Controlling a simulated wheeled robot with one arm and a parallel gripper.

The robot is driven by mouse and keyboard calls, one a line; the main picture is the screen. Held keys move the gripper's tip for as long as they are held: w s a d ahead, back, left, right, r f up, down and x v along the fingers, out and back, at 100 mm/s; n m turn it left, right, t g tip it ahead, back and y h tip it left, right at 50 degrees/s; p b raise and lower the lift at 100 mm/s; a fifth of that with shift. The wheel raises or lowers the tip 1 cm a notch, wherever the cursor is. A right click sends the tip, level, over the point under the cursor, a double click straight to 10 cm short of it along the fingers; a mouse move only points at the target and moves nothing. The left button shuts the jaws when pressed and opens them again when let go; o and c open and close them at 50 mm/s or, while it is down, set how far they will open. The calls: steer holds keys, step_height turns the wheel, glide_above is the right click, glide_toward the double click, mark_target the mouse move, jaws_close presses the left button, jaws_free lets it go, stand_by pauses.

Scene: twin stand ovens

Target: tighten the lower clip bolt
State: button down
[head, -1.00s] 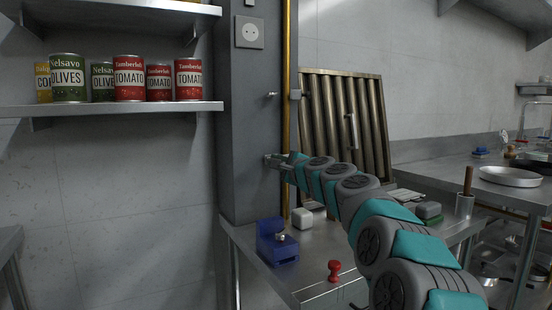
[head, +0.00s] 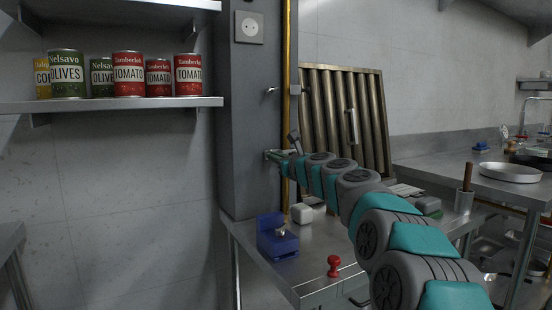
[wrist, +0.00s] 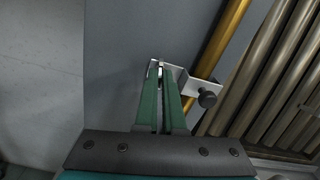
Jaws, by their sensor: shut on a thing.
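The lower clip (wrist: 194,83) is a light metal bracket in the wrist view, reaching from the grey column (wrist: 110,45) to the yellow pipe (wrist: 221,38). A dark round knob (wrist: 207,99) sits at its right end. My gripper (wrist: 160,73) has its two green fingers close together on the small bright metal bolt (wrist: 157,66) at the clip's left end. The fingers hide most of the bolt. In the head view my gripper (head: 276,156) is at the column's face, low beside the yellow pipe (head: 285,60). The clip is mostly hidden there.
The upper clip (head: 295,90) and its bolt (head: 272,90) are above. A ribbed metal panel (head: 340,110) leans close to the right. The table below holds a blue fixture (head: 276,240), a white block (head: 302,213) and a red knobbed piece (head: 333,266). Left of the column, under the shelf, is free.

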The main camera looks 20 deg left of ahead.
steer(key=shift+m, duration=1.2)
steer(key=c, duration=0.8)
jaws_free()
steer(key=shift+a, duration=0.1)
